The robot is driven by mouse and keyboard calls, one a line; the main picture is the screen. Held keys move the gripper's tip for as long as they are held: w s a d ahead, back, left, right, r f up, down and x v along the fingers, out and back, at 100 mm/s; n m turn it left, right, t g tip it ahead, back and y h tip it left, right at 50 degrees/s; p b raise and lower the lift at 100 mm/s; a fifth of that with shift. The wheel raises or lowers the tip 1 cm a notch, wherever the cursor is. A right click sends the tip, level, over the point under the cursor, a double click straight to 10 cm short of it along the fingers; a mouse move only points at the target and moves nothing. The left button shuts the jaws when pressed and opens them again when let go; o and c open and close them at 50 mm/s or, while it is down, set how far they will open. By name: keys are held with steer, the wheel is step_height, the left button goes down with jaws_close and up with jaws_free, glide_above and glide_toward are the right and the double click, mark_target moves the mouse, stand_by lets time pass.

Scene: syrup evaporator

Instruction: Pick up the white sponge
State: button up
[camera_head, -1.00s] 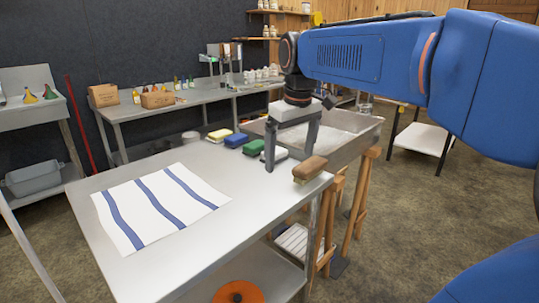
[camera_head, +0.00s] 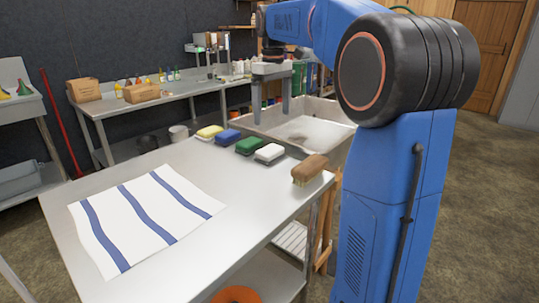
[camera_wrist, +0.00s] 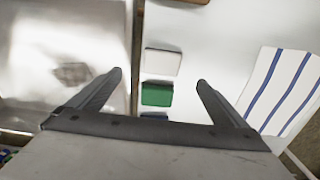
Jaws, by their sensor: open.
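The white sponge (camera_head: 269,152) lies on the metal table, in a row with other sponges, between the green sponge and the wooden brush. In the wrist view the white sponge (camera_wrist: 162,62) lies beyond the fingertips, near the table edge by the sink. My gripper (camera_head: 271,110) is open and empty, held up in the air near the sink's side of the table, behind the row of sponges. In the wrist view the gripper's two fingers (camera_wrist: 159,77) are spread wide, with the green sponge showing between them.
The green sponge (camera_head: 249,146), blue sponge (camera_head: 228,136) and yellow sponge (camera_head: 209,132) lie left of the white one. The brush (camera_head: 309,169) lies to its right. A striped towel (camera_head: 145,215) covers the table's left part. The sink basin (camera_head: 305,130) adjoins behind.

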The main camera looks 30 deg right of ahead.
glide_above(271, 149)
step_height(271, 149, down, 9)
steer(key=shift+s+d+r, duration=0.15)
steer(key=shift+a+f, duration=0.15)
steer(key=shift+f, duration=1.25)
steer(key=shift+a+f, duration=0.1)
steer(key=shift+f, duration=1.25)
steer(key=c, duration=1.1)
